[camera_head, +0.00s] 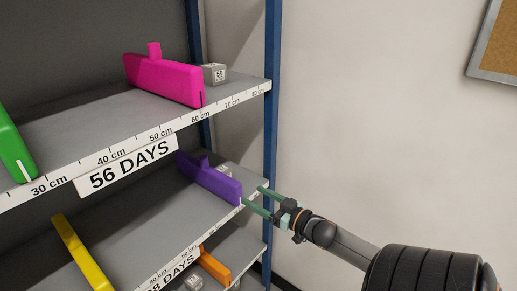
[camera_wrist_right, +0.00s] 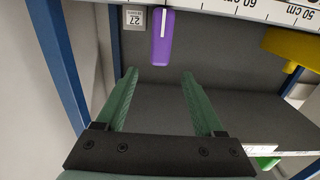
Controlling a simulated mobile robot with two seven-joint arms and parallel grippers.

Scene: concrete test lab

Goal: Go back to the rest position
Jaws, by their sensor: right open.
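My right gripper (camera_head: 254,196) is open at the right end of the middle shelf, beside the blue post. In the right wrist view its two green fingers (camera_wrist_right: 159,73) are spread with nothing between them. A purple block-shaped object (camera_head: 210,179) lies on that shelf just left of the fingers. It also shows in the right wrist view (camera_wrist_right: 162,40), beyond the fingertips and apart from them. My left gripper is in neither view.
A blue shelf post (camera_head: 273,120) stands close to my right gripper. A pink object (camera_head: 165,79) and a grey cube (camera_head: 215,73) are on the upper shelf. Green (camera_head: 14,145), yellow (camera_head: 80,253) and orange (camera_head: 214,266) objects are also on shelves. Bare wall (camera_head: 380,120) is at right.

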